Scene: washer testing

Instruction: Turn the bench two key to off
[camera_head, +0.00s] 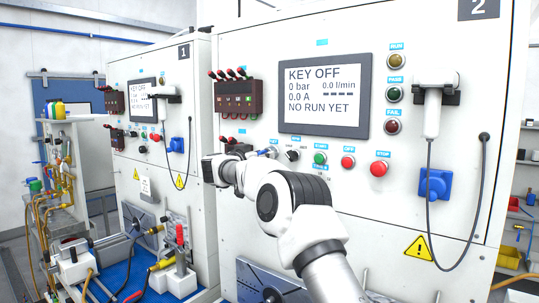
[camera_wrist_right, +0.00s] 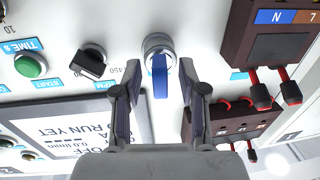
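The bench two panel (camera_head: 450,215) carries a screen (camera_head: 322,95) that reads KEY OFF, 0 bar, 0.0 A, NO RUN YET. The blue key (camera_wrist_right: 160,76) sits in a round metal switch in the right wrist view, its handle pointing down the picture. A small part of it shows blue in the head view (camera_head: 270,152), beside my gripper. My right gripper (camera_wrist_right: 159,66) is open, one finger on each side of the key, with visible gaps. In the head view it (camera_head: 236,157) is at the panel, partly hidden by its own arm. My left gripper is not in view.
A black knob (camera_head: 292,155), a green button (camera_head: 320,158) and red buttons (camera_head: 380,168) lie right of the key. A dark terminal block (camera_head: 238,97) with red plugs is above it. Bench one (camera_head: 190,80) stands left.

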